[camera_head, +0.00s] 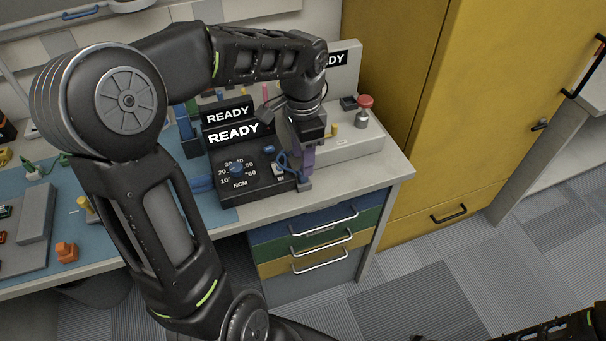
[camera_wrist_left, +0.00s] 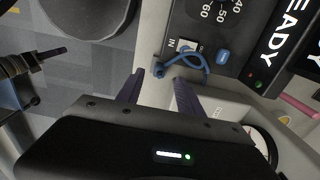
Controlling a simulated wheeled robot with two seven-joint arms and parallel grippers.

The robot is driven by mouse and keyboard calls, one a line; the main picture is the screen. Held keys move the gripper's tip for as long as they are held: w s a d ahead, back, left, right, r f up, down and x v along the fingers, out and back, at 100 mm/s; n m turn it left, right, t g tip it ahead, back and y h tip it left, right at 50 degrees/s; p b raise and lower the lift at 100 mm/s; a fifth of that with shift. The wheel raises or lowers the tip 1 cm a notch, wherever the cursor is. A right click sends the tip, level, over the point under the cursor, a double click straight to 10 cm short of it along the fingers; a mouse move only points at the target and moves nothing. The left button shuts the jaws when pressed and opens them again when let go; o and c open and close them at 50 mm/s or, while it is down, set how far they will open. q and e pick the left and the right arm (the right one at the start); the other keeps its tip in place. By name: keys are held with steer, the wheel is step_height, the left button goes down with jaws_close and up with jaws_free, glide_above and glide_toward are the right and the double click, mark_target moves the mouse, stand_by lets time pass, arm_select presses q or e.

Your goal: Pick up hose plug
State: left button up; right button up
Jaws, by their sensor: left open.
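A blue hose (camera_wrist_left: 207,70) loops beside the port marked IN on the black NCM tester in the left wrist view. It also shows in the head view (camera_head: 284,160), partly hidden by my left gripper (camera_head: 304,172). One end of the hose comes near the tester's edge, close to the fingertips; I cannot tell clearly which part is the plug. My left gripper (camera_wrist_left: 158,77) is open, with its two dark purple fingers apart and nothing clearly held. The fingers reach toward the tester's edge beside the hose.
The tester (camera_head: 226,184) stands on the workbench (camera_head: 350,187) with READY displays behind it. A grey box with a red button (camera_head: 365,101) is to the right. Drawers (camera_head: 318,236) are below, and a yellow cabinet (camera_head: 470,120) stands at the right.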

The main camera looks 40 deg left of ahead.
arm_select(q)
step_height(320, 180, down, 5)
steer(key=shift+f+p, duration=0.1)
steer(key=shift+p, duration=0.2)
stand_by(0.4)
steer(key=shift+c, duration=0.3)
jaws_close()
stand_by(0.4)
